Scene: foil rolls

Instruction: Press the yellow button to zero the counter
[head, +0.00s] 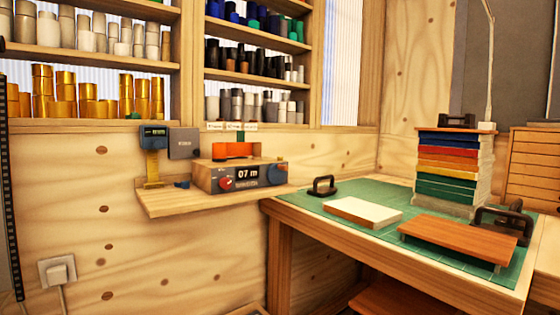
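The counter (247,174) is a dark panel on the front of a wooden device, and its display reads "07 m". A round red knob or button (226,184) is at the panel's left, and a blue-grey disc (277,175) is at its right. I cannot make out a yellow button on this panel. A small dark blue unit with a display (153,133) is on the wall to the left. A yellow strip-like piece (153,165) hangs below it, too small to identify. My gripper is not in view.
The device stands on a narrow wall shelf (180,203). A workbench with a green mat (340,208) is at right, holding a white block (362,212), a wooden board (457,242) and a coloured stack (450,165). Shelves of rolls (95,60) line the wall above. A plug (58,271) is lower left.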

